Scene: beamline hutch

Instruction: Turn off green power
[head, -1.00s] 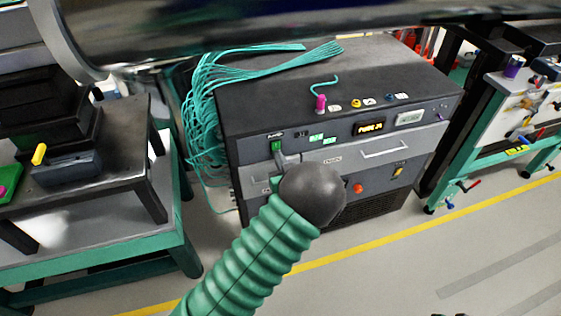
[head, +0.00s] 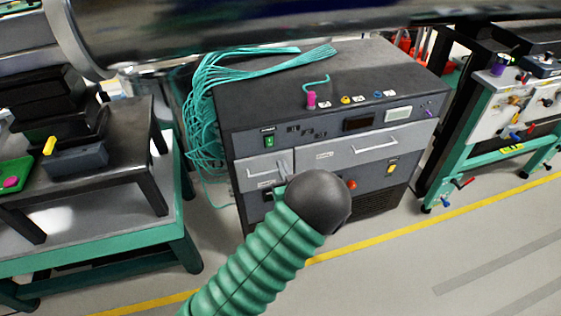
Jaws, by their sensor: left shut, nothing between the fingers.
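The green power switch (head: 268,141) is a small green rocker on the upper left of the front of a dark grey equipment cabinet (head: 330,76). The cabinet's display (head: 359,123) is dark, and the small indicators left of it are unlit. My left gripper (head: 282,163) is shut and empty, just below and right of the switch, in front of the drawer row. It appears apart from the switch. My green ribbed arm and its dark round wrist hide part of the lower front. My right gripper is not in view.
A dark bench (head: 120,147) with black boxes stands at left on a green frame. Teal cables (head: 205,95) hang at the cabinet's left side. A green-framed cart (head: 470,150) stands at right. A large dark cylinder (head: 300,18) crosses the top. The floor at lower right is clear.

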